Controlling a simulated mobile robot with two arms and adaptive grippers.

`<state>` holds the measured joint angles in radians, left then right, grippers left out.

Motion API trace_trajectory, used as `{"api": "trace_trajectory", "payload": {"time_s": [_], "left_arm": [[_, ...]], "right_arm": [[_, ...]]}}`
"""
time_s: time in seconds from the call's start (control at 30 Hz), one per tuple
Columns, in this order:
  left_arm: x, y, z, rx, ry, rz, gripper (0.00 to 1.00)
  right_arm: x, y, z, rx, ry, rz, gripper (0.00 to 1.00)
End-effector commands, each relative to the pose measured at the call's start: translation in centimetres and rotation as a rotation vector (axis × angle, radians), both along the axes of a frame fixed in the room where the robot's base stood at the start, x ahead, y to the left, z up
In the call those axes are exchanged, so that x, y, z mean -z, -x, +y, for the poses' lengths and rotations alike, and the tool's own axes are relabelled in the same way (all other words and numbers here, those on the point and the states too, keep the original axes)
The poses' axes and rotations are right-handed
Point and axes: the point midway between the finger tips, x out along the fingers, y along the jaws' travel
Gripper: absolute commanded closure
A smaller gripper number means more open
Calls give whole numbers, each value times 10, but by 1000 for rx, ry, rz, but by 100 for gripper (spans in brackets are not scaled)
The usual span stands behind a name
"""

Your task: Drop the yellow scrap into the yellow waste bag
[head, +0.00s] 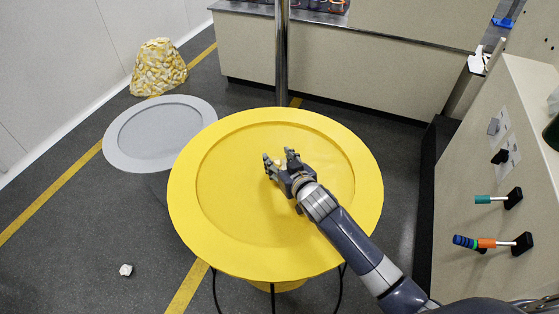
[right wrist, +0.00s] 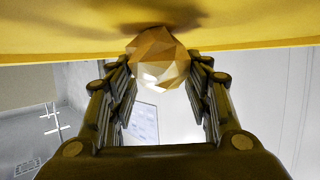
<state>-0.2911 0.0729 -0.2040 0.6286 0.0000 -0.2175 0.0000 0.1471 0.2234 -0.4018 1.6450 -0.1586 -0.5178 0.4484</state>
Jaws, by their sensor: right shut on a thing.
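The yellow waste bag (head: 185,205) shows in the head view as a wide round yellow rim with a sunken yellow middle, on thin dark legs. My right gripper (head: 279,160) is above its middle, coming in from the lower right. In the right wrist view a faceted yellow-brown scrap (right wrist: 158,62) sits between the two fingers, which are shut on it. The yellow surface fills the top of that view behind the scrap. In the head view the fingers mostly hide the scrap. My left gripper is not in view.
A round grey bin (head: 115,150) stands close to the left of the yellow bag. A mottled yellow-white heap (head: 158,68) is behind it. A small white lump (head: 126,270) lies on the floor. A metal pole (head: 281,60) rises behind the bag; a panel with handles (head: 480,165) stands at right.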

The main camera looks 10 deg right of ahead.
Motion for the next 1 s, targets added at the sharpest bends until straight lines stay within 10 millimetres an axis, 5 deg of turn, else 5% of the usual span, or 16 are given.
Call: {"api": "trace_trajectory", "payload": {"time_s": [0.1, 0.27, 0.3, 0.4, 0.63, 0.77, 1.0], "left_arm": [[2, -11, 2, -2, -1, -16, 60], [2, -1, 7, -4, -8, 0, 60], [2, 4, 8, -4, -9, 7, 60], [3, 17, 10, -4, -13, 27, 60], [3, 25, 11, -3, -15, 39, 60], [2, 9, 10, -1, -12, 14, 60], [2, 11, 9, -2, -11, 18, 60]], "right_arm": [[1, 0, 0, 0, 0, -1, 63], [1, 0, 0, 0, 0, -1, 63], [1, 0, 0, 0, 0, -1, 47], [1, 0, 0, 0, 0, -1, 31], [1, 0, 0, 0, 0, 0, 31], [1, 1, 0, 0, 0, 0, 31], [-7, 25, -5, 0, 0, 0, 31]]}}
